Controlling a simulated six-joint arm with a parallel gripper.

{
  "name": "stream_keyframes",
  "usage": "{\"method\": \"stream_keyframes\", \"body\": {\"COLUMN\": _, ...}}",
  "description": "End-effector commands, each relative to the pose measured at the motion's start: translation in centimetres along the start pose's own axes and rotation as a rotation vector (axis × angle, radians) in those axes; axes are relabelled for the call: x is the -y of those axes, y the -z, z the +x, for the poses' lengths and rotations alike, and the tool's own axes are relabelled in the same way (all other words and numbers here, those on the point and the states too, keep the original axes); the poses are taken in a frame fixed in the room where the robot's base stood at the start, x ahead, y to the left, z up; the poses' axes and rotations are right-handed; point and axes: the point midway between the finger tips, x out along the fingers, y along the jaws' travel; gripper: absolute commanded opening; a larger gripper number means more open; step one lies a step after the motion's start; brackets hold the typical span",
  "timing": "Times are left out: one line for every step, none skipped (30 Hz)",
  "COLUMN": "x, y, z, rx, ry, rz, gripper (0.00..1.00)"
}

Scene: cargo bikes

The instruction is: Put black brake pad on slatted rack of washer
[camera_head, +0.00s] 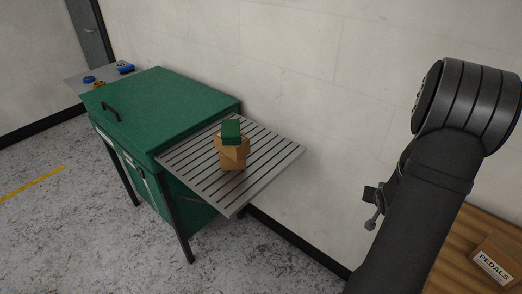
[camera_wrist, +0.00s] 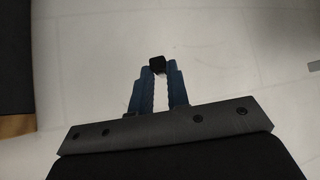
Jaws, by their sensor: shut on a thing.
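The washer (camera_head: 165,105) is a green cabinet on dark legs, left of centre in the head view. Its grey slatted rack (camera_head: 265,160) sticks out from its right side. My gripper (camera_wrist: 157,72) shows blue fingers in the wrist view, shut on the small black brake pad (camera_wrist: 157,63) at their tips. Behind the pad is a pale, plain surface, with no rack in that view. In the head view my arm fills the right side, well right of the rack; the fingers and pad cannot be made out there.
Brown blocks (camera_head: 233,160) with a green block (camera_head: 231,130) on top stand mid-rack; slats around them are bare. A wooden bench (camera_head: 455,240) with a cardboard PEDALS box (camera_head: 495,262) is at lower right. A pale wall (camera_head: 330,90) runs behind the rack.

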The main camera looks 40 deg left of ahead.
Motion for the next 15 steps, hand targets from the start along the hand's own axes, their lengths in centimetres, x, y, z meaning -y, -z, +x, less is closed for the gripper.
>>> {"method": "stream_keyframes", "body": {"x": 0.8, "y": 0.8, "z": 0.0, "rx": -0.002, "ry": 0.018, "rz": -0.022, "gripper": 0.00}}
{"method": "stream_keyframes", "body": {"x": 1.2, "y": 1.1, "z": 0.0, "rx": -0.003, "ry": 0.029, "rz": -0.032, "gripper": 0.00}}
{"method": "stream_keyframes", "body": {"x": 1.7, "y": 1.6, "z": 0.0, "rx": -0.003, "ry": 0.042, "rz": -0.045, "gripper": 0.00}}
{"method": "stream_keyframes", "body": {"x": 2.0, "y": 1.9, "z": 0.0, "rx": -0.003, "ry": 0.051, "rz": -0.054, "gripper": 0.00}}
{"method": "stream_keyframes", "body": {"x": 2.4, "y": 2.2, "z": 0.0, "rx": -0.003, "ry": 0.061, "rz": -0.063, "gripper": 0.00}}
{"method": "stream_keyframes", "body": {"x": 2.9, "y": 2.6, "z": -0.1, "rx": -0.002, "ry": 0.073, "rz": -0.075, "gripper": 0.00}}
{"method": "stream_keyframes", "body": {"x": 3.2, "y": 2.9, "z": -0.1, "rx": -0.003, "ry": 0.082, "rz": -0.085, "gripper": 0.00}}
{"method": "stream_keyframes", "body": {"x": 3.6, "y": 3.2, "z": -0.1, "rx": -0.003, "ry": 0.092, "rz": -0.095, "gripper": 0.00}}
{"method": "stream_keyframes", "body": {"x": 4.1, "y": 3.5, "z": -0.1, "rx": -0.002, "ry": 0.104, "rz": -0.107, "gripper": 0.00}}
{"method": "stream_keyframes", "body": {"x": 4.4, "y": 3.8, "z": -0.2, "rx": -0.002, "ry": 0.113, "rz": -0.115, "gripper": 0.00}}
{"method": "stream_keyframes", "body": {"x": 4.8, "y": 4.0, "z": -0.2, "rx": -0.002, "ry": 0.122, "rz": -0.125, "gripper": 0.00}}
{"method": "stream_keyframes", "body": {"x": 5.3, "y": 4.4, "z": -0.3, "rx": -0.003, "ry": 0.135, "rz": -0.137, "gripper": 0.00}}
{"method": "stream_keyframes", "body": {"x": 5.7, "y": 4.7, "z": -0.3, "rx": -0.003, "ry": 0.145, "rz": -0.148, "gripper": 0.00}}
{"method": "stream_keyframes", "body": {"x": 6.1, "y": 5.0, "z": -0.4, "rx": -0.004, "ry": 0.155, "rz": -0.157, "gripper": 0.00}}
{"method": "stream_keyframes", "body": {"x": 6.6, "y": 5.3, "z": -0.5, "rx": -0.004, "ry": 0.169, "rz": -0.171, "gripper": 0.00}}
